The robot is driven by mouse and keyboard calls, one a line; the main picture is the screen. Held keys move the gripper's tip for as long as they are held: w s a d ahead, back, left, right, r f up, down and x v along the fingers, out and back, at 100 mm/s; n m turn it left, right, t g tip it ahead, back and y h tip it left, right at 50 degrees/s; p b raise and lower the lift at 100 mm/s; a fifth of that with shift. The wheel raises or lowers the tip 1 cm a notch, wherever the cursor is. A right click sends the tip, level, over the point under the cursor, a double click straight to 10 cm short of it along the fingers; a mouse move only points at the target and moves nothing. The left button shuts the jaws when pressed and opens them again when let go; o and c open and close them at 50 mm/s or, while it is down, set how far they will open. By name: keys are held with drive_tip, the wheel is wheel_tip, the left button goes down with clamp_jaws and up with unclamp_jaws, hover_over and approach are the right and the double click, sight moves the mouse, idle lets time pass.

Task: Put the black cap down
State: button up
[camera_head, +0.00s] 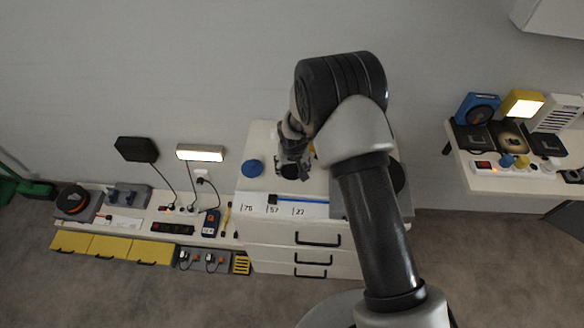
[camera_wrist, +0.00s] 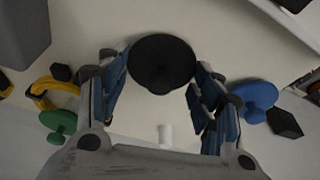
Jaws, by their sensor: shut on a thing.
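The black cap (camera_wrist: 161,63) is a round dark disc in the wrist view, held between the blue-padded fingers of my gripper (camera_wrist: 160,92). The fingers touch its left and right edges. In the head view my gripper (camera_head: 292,172) hangs over the white top of a drawer cabinet (camera_head: 262,140); the cap is hard to make out there against the dark fingers. I cannot tell how high the cap is above the top.
A blue round cap (camera_head: 252,168) lies on the cabinet top left of my gripper. In the wrist view are a green knobbed piece (camera_wrist: 58,122), a yellow handle (camera_wrist: 50,92), a white cylinder (camera_wrist: 165,134) and a black block (camera_wrist: 285,122). A numbered strip (camera_head: 285,208) lies along the front.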

sight(293, 178)
drive_tip(key=shift+f, duration=0.15)
drive_tip(key=o, duration=0.9)
drive_tip(key=p+v, duration=0.3)
drive_tip(key=v, duration=0.9)
drive_tip(key=shift+r, duration=0.2)
